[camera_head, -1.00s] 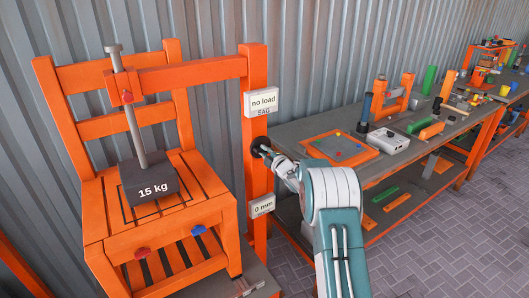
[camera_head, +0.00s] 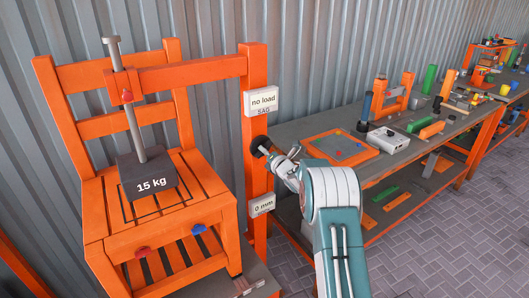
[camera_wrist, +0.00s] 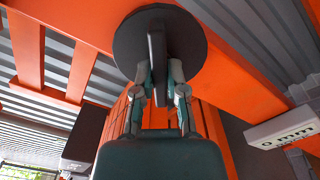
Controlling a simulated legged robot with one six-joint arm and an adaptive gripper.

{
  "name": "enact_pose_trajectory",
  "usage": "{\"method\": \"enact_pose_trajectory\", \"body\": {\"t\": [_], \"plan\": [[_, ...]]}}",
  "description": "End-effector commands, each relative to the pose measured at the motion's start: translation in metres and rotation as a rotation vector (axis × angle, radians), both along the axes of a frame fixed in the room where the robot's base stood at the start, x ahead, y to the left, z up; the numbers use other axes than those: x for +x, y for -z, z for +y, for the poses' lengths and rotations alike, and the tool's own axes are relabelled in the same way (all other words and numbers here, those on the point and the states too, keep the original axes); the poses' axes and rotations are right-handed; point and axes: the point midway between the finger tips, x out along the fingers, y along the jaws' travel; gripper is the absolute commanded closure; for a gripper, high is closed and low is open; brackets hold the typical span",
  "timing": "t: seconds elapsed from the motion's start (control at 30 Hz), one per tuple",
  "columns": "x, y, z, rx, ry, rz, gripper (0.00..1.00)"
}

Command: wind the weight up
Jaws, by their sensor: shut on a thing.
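The dark grey weight (camera_head: 150,181) marked "15 kg" hangs on a grey rod (camera_head: 134,115) that passes through the orange overhead beam (camera_head: 185,74). It is at the slatted seat of the orange chair (camera_head: 62,200); I cannot tell if a small gap lies under it. A black round crank wheel (camera_head: 258,144) sits on the orange post, and it also shows in the wrist view (camera_wrist: 190,35). My gripper (camera_wrist: 158,72) is shut on the dark flat handle bar (camera_wrist: 157,50) across the wheel. In the head view my gripper (camera_head: 268,150) is small at the wheel.
A sign (camera_head: 262,102) on the post reads "no load" and "SAG"; a lower sign (camera_head: 262,205) reads "0 mm". A grey workbench (camera_head: 310,128) with tools and parts runs along the corrugated wall at right. Paved floor (camera_head: 425,225) is clear in front of it.

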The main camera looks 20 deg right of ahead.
Motion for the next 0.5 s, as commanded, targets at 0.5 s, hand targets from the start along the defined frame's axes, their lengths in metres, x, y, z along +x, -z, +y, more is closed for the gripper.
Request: {"method": "enact_pose_trajectory", "body": {"t": [0.5], "plan": [[-0.001,0.0123,-0.0003,-0.472,-0.005,-0.116,1.0]]}}
